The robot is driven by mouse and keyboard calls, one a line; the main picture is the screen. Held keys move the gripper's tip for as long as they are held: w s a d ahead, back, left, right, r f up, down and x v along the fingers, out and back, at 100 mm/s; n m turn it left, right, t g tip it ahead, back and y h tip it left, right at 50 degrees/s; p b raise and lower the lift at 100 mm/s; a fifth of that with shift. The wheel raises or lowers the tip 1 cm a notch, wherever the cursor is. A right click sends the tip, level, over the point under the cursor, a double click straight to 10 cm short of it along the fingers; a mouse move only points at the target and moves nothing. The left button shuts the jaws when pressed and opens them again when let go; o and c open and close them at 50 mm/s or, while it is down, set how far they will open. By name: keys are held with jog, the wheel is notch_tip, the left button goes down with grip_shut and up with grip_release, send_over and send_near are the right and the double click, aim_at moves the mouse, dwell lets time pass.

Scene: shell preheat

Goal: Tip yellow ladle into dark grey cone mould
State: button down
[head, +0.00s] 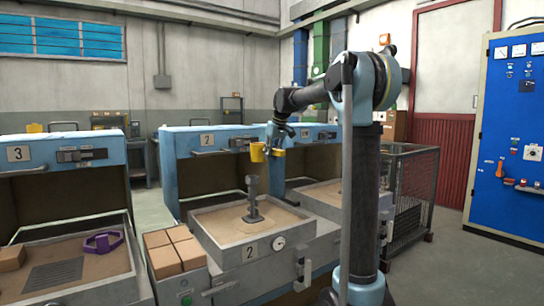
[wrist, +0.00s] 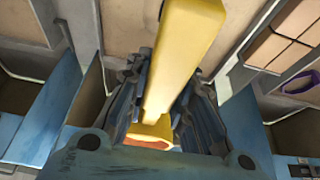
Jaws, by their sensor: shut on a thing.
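My gripper (head: 276,136) is shut on the yellow ladle (head: 257,152), held in the air in front of station 2's blue hood. In the wrist view the ladle's yellow handle (wrist: 182,55) runs between my fingers (wrist: 165,105), with an orange-lined opening below. I cannot tell what the ladle holds. A dark grey upright piece with a wide foot (head: 253,203) stands on the sand of tray 2, below the ladle and apart from it. I cannot tell for sure that it is the cone mould.
Tray 2 (head: 208,238) has raised metal walls. Tan bricks (head: 172,252) sit to its left. A purple piece (head: 103,243) lies in the tray of station 3. A wire cage (head: 413,190) stands right of my arm, and a blue cabinet (head: 510,120) farther right. Floor between them is clear.

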jog(key=shift+d+f, duration=0.15)
jog(key=shift+f, duration=0.5)
jog(key=shift+w+d+f+t+h, duration=0.15)
jog(key=shift+f+t+h, duration=0.25)
jog(key=shift+f, duration=0.3)
jog(key=shift+d+f+t+h, duration=0.1)
jog(key=shift+f+t+h, duration=0.25)
jog(key=shift+f, duration=0.35)
jog(key=shift+n, duration=0.3)
jog(key=shift+w+d+t+h, duration=0.15)
jog(key=shift+t+h, duration=0.4)
jog(key=shift+h, duration=0.3)
jog(key=shift+r, duration=0.1)
jog(key=shift+n+t+h, duration=0.6)
jog(key=shift+t+h, duration=0.7)
jog(key=shift+h, duration=0.3)
dwell(1.7)
jog(key=shift+d, duration=0.15)
